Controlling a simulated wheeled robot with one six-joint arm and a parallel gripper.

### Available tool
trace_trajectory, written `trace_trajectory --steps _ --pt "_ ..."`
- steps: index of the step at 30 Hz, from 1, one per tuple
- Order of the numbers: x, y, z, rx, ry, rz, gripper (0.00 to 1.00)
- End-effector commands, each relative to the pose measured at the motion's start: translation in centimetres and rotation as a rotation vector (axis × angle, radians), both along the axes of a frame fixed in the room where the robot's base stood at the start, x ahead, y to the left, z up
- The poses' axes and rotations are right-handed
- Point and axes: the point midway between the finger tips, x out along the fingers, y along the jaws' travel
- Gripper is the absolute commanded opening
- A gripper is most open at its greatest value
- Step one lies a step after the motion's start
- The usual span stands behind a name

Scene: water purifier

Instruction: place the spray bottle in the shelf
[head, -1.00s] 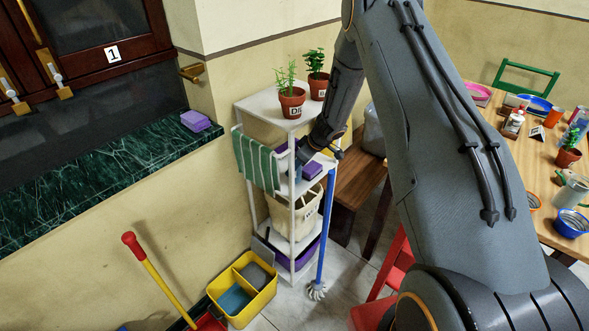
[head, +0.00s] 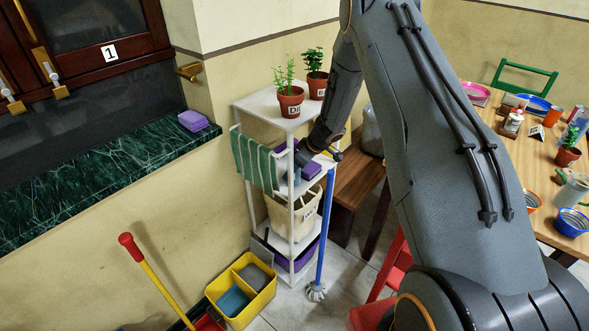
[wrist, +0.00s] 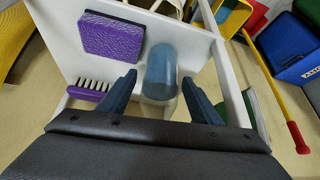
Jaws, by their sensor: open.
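A blue, partly see-through bottle (wrist: 161,72), which looks like the spray bottle, is on a white shelf board (wrist: 192,45) in the wrist view. My gripper (wrist: 159,80) is open, with one finger on each side of the bottle. I cannot tell whether either finger touches it. In the head view, my gripper (head: 303,160) reaches into the upper part of the white shelf unit (head: 262,104), and the bottle is not clear there.
A purple sponge (wrist: 111,37) and a purple brush (wrist: 88,90) lie beside the bottle on the board. Two potted plants (head: 290,100) stand on the unit's top. A striped green towel (head: 254,160) hangs at its left, and a blue-handled mop (head: 325,230) leans at its front.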

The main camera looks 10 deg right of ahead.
Motion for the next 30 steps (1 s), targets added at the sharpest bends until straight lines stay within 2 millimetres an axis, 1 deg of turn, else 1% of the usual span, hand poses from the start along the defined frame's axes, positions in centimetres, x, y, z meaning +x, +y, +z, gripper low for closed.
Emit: trace_trajectory --steps 5,8,15,21,24,27,30 --pt "-0.2 -0.4 1.1 -0.001 -0.002 0.0 0.58" --pt "-0.7 -0.9 2.3 0.0 -0.003 -0.001 0.58" --pt "-2.2 -2.5 6.2 -0.001 -0.004 -0.002 0.58" --pt "-3.5 -3.6 8.9 -0.001 -0.002 -0.001 0.58" --pt "-3.8 -4.0 9.9 -0.001 -0.002 0.0 0.58" --pt "-4.1 -4.1 10.5 0.0 -0.001 0.0 0.58" --pt "-4.0 -4.1 11.2 -0.002 -0.015 -0.014 0.58"
